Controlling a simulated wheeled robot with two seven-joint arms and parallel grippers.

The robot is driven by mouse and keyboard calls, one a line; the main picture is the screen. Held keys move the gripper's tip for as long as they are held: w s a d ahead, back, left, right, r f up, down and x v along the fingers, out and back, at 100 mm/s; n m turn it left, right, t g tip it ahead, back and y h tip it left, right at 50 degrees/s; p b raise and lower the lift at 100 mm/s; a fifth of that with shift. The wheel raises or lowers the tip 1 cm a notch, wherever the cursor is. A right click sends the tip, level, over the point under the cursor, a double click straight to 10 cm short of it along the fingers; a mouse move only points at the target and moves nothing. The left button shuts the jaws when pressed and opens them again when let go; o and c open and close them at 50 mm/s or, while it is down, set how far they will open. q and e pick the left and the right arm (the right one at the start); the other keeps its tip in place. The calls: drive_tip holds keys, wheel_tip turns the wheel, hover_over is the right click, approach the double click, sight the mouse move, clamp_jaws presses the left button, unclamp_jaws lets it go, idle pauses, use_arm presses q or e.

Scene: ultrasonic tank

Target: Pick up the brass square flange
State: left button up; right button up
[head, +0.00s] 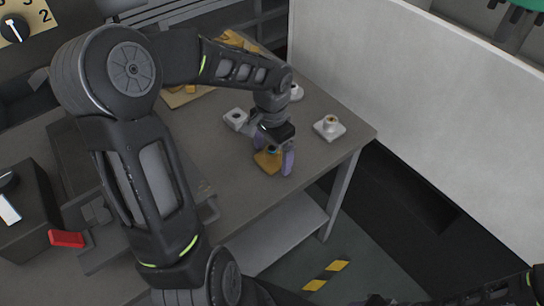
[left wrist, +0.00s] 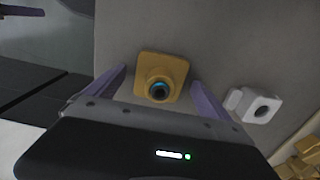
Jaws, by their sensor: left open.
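The brass square flange (head: 266,160) lies on the grey table (head: 232,180) near its right end. Part of the flange is hidden by the gripper in the head view.
A grey-white block with a bore (head: 236,119) is close by, left of the gripper. A white round part (head: 296,91) stands behind. A pale wall (head: 420,90) rises at right.

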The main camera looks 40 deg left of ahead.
use_arm(q)
drive_tip(key=shift+c, duration=0.3)
clamp_jaws()
idle(0.6)
